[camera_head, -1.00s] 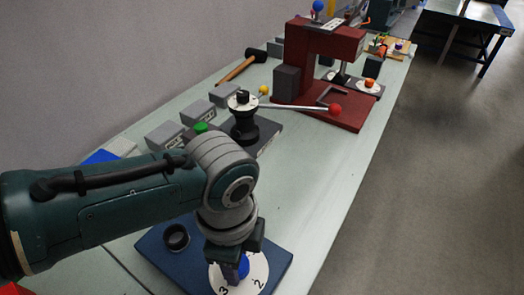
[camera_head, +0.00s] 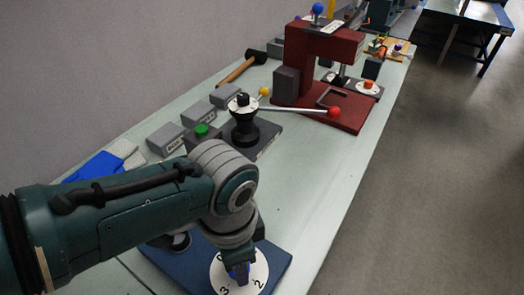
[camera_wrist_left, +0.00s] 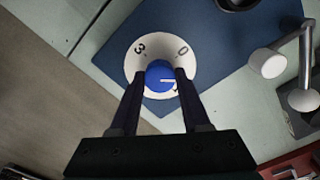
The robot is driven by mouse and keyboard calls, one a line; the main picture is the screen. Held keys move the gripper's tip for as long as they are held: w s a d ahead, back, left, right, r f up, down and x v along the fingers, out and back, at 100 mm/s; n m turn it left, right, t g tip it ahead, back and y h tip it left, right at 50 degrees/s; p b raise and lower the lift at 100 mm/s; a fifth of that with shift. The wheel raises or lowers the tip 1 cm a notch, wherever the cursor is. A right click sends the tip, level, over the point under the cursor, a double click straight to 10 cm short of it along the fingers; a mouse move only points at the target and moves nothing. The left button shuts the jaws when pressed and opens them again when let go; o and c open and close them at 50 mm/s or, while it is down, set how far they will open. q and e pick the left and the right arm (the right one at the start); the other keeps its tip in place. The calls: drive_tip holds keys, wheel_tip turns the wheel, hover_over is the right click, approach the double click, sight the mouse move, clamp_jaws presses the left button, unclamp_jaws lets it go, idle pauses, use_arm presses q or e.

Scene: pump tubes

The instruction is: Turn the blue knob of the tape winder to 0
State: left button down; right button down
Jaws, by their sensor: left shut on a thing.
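The tape winder's blue plate (camera_head: 283,262) lies on the bench in the lower middle of the head view. Its white dial (camera_head: 260,270) is marked with numbers; 3 and 2 show there, while 3 and 0 show in the left wrist view. The blue knob (camera_wrist_left: 158,72) is at the dial's centre, with a white line on it pointing right in the wrist view, below the 0. My left gripper (camera_wrist_left: 160,78) is shut on the blue knob, one finger on each side. The fingers cover part of the dial. My right gripper is not in view.
A dark post with a metal lever and red ball (camera_head: 335,112) stands beyond the winder. A red press (camera_head: 325,65) is farther back. Small grey boxes (camera_head: 165,138) and a green button (camera_head: 201,130) line the left. The bench's right edge is clear.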

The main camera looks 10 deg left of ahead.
use_arm(q)
drive_tip(key=n, duration=0.3)
drive_tip(key=shift+n+p, duration=0.35)
drive_tip(key=shift+n, duration=1.45)
drive_tip(key=c, duration=0.6)
unclamp_jaws()
